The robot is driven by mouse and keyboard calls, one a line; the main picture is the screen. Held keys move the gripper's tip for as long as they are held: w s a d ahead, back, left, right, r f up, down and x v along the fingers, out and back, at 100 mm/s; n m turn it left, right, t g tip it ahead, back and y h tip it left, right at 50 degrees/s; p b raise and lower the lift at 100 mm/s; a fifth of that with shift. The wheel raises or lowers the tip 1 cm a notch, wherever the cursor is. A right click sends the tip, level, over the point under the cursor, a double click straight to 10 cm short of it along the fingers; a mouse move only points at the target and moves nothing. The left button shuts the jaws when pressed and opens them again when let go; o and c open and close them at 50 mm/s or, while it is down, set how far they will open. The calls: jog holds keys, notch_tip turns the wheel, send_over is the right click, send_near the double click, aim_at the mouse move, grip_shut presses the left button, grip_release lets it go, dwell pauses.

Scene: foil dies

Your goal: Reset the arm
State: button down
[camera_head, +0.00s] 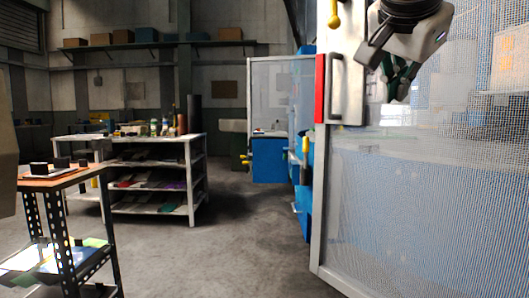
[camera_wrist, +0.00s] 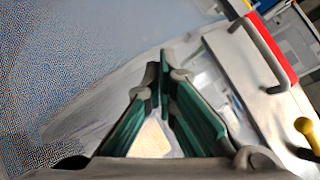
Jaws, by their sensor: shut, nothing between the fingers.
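My gripper (camera_head: 400,92) hangs at the upper right of the head view, in front of a mesh guard panel (camera_head: 410,200). Its dark green fingers are shut and empty. In the wrist view the fingers (camera_wrist: 161,72) come together near the middle, with nothing held between them. The panel's grey handle (camera_head: 336,85) is to the left of my gripper and apart from it; it also shows at the upper right of the wrist view (camera_wrist: 264,55).
A red strip (camera_head: 320,88) and a yellow knob (camera_head: 333,20) are on the panel's frame. A small cart (camera_head: 62,183) stands at the left, with a loaded shelf bench (camera_head: 195,165) behind it. A blue cabinet (camera_head: 269,160) stands farther back. The middle floor is clear.

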jog(key=s+a+f+n+g+y, duration=0.15)
jog(key=s+f+n+g, duration=0.4)
jog(key=s+f, duration=1.1)
jog(key=s+a+f+n+g+y, duration=0.1)
jog(key=s+f+n+g+y, duration=0.45)
jog(key=s+f, duration=1.05)
notch_tip(320, 180, up, 35)
jog(key=w+n+t+h+p, duration=0.1)
jog(key=t+p, duration=0.4)
jog(key=p, duration=3.1)
jog(key=shift+w+d+h, duration=0.3)
jog(key=shift+w+h, duration=0.4)
jog(key=shift+w, duration=0.2)
